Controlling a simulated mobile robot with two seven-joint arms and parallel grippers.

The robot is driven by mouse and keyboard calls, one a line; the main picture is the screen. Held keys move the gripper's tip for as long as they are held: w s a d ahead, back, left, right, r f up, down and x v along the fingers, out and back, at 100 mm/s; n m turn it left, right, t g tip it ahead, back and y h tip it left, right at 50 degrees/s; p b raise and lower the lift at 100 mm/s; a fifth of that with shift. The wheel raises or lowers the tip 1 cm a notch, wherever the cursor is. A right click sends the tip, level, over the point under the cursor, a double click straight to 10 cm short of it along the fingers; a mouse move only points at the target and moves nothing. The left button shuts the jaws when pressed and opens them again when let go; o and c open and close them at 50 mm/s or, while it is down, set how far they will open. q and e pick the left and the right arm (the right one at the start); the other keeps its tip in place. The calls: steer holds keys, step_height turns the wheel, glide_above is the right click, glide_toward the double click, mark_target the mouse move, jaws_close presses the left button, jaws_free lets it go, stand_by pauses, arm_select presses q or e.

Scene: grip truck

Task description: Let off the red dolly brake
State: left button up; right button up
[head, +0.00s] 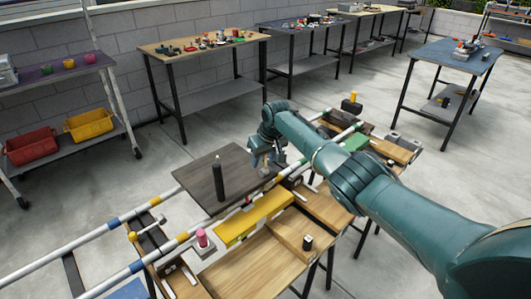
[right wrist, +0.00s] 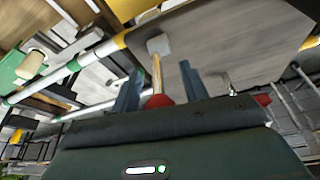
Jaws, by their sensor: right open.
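The dolly is a dark flat board (head: 200,182) across two striped rails, with a black upright post (head: 219,180) on it. My right gripper (head: 268,160) is over the far right side of the board, pointing down. In the right wrist view it is open (right wrist: 158,84). A lever with a wood-coloured shaft and a red end (right wrist: 158,101) shows between its fingers, with a pale square base (right wrist: 158,45); I cannot tell whether the fingers touch it. A second red knob (right wrist: 262,99) on a bright metal rod is right of the fingers. The levers are largely hidden in the head view.
A striped rail (head: 110,279) runs beside the board. Nearby are a yellow plate (head: 252,217) and a pink knob (head: 202,237) on a grey block. Tables with small items line the wall (head: 205,49). Yellow (head: 89,124) and red (head: 30,145) bins stand left.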

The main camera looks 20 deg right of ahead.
steer(key=p+v, duration=0.1)
steer(key=v, duration=1.2)
steer(key=s+a+f+n+t, duration=0.1)
steer(key=s+a+f, duration=0.15)
steer(key=f, duration=0.45)
steer(key=s+a+f, duration=0.2)
steer(key=a+f, duration=0.1)
steer(key=f, duration=0.4)
steer(key=s+a+f+t+y, duration=0.1)
steer(key=s+a+f, duration=0.1)
steer(key=s, duration=0.4)
steer(key=s+a+f+t, duration=0.1)
steer(key=s+a+f, duration=0.2)
steer(key=s+f, duration=0.2)
steer(key=s+a+f+t+y+p, duration=0.1)
steer(key=s+a+f, duration=0.2)
steer(key=s, duration=0.5)
steer(key=shift+s+a+f+n+t+y, duration=0.2)
steer(key=shift+s+f+n+t+y, duration=0.1)
steer(key=shift+f+n, duration=0.1)
steer(key=s+r+t, duration=0.2)
steer(key=s+r, duration=0.1)
steer(key=s, duration=0.7)
steer(key=shift+s+a, duration=0.2)
